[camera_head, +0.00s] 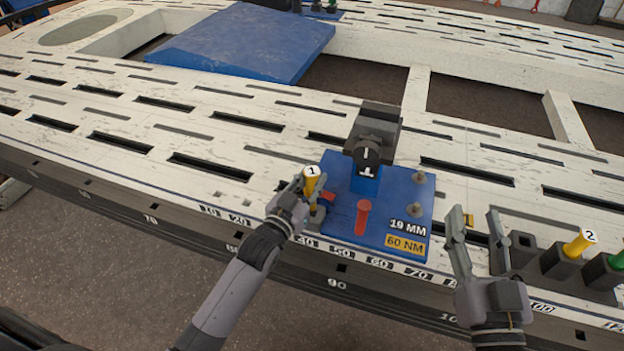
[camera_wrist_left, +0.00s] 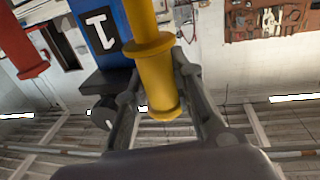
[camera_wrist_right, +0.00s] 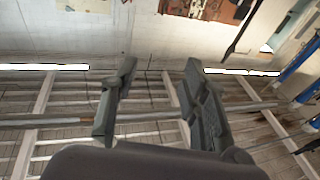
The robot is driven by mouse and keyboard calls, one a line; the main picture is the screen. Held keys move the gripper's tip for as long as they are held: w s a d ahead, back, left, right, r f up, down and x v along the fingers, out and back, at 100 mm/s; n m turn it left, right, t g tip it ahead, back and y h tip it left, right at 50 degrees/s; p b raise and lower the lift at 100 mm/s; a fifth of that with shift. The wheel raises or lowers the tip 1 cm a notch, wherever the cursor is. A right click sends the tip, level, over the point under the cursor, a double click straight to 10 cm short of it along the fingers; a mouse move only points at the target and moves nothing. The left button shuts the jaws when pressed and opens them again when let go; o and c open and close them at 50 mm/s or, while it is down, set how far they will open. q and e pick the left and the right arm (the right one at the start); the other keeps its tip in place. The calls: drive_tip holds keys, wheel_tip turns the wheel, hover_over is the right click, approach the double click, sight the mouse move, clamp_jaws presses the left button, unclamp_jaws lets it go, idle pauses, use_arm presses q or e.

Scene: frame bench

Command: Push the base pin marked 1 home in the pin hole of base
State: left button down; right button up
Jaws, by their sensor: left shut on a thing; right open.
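The base (camera_head: 402,208) is a blue plate labelled "19 MM" and "60 NM" on the white slotted bench. The base pin marked 1 (camera_head: 312,177) is yellow with a round white top, standing roughly upright at the plate's left edge. My left gripper (camera_head: 303,193) is shut on the pin. In the left wrist view, the collared yellow pin (camera_wrist_left: 155,78) is between the fingers. The pin hole is hidden by the gripper, so I cannot tell how deep the pin sits. My right gripper (camera_head: 471,235) is open and empty, right of the plate.
A dark clamp block (camera_head: 376,132) stands at the plate's back. A red handle (camera_head: 362,217) and grey studs (camera_head: 419,178) rise from the plate. A yellow pin marked 2 (camera_head: 579,243) and a green one (camera_head: 617,261) stand in dark holders at right. A larger blue plate (camera_head: 245,42) lies behind.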

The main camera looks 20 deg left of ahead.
use_arm(q)
drive_tip(key=shift+r, duration=0.1)
drive_tip(key=shift+p, duration=0.3)
use_arm(e)
drive_tip(key=shift+w+d+f+g, duration=0.15)
drive_tip(key=shift+f+g, duration=0.65)
drive_tip(key=shift+f, duration=0.5)
drive_tip(key=shift+f+h, duration=0.15)
drive_tip(key=shift+h, duration=0.15)
use_arm(q)
drive_tip(key=shift+p, duration=0.3)
use_arm(e)
drive_tip(key=shift+s+d+f+g, duration=0.15)
drive_tip(key=shift+f+g, duration=0.3)
drive_tip(key=shift+f, duration=0.3)
drive_tip(key=shift+s+d+f+g, duration=0.15)
drive_tip(key=shift+f+g, duration=0.3)
drive_tip(key=shift+f, duration=0.3)
drive_tip(key=shift+f+h, duration=0.1)
drive_tip(key=shift+h, duration=0.2)
use_arm(q)
drive_tip(key=shift+p, duration=0.3)
use_arm(e)
drive_tip(key=shift+s+d+f+g, duration=0.15)
drive_tip(key=shift+f+g, duration=0.25)
drive_tip(key=shift+f, duration=0.2)
drive_tip(key=shift+s+d+f+g, duration=0.15)
drive_tip(key=shift+f+g, duration=0.25)
drive_tip(key=shift+f, duration=0.15)
drive_tip(key=shift+r, duration=0.1)
